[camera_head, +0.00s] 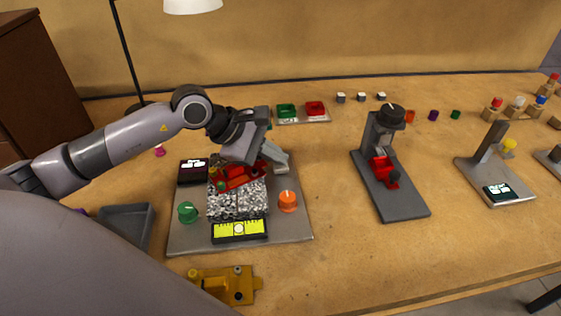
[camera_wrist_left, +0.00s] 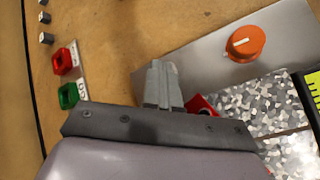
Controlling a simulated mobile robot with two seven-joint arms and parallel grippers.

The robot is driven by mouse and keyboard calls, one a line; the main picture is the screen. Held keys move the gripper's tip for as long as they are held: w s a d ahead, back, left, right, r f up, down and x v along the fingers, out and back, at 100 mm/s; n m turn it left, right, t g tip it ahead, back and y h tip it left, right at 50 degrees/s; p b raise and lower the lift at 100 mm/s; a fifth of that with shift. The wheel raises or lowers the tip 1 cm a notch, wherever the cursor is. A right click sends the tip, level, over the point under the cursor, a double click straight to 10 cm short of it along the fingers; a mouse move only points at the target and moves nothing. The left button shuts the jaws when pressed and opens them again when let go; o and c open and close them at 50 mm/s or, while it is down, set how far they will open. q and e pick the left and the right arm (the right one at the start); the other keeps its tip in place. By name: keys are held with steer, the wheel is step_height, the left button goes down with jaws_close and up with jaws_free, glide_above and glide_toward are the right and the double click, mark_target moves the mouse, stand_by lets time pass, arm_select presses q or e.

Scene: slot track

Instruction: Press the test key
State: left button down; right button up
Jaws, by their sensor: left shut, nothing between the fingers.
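I cannot make out a label that marks the test key. A grey plate (camera_head: 295,228) carries a speckled block (camera_head: 235,206), a green knob (camera_head: 187,212), an orange knob (camera_head: 288,201), a yellow level gauge (camera_head: 239,229) and a small dark display (camera_head: 193,171). Red parts (camera_head: 232,180) lie on the block, partly hidden by my gripper. My left gripper (camera_head: 281,164) is shut and empty over the back of the plate. In the left wrist view its fingers (camera_wrist_left: 160,68) are together, left of the orange knob (camera_wrist_left: 243,44). My right gripper is not in view.
A dark grey bin (camera_head: 127,226) and a yellow fixture (camera_head: 232,285) stand nearby. Green and red trays (camera_head: 302,111) lie behind. A dark stand with red parts (camera_head: 388,172) and a stand with a yellow knob (camera_head: 495,166) are to the right. The table between is clear.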

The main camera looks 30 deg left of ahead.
mark_target(275, 166)
arm_select(q)
steer(key=shift+r, duration=0.3)
steer(key=shift+r+p, duration=1.45)
steer(key=shift+r, duration=1.15)
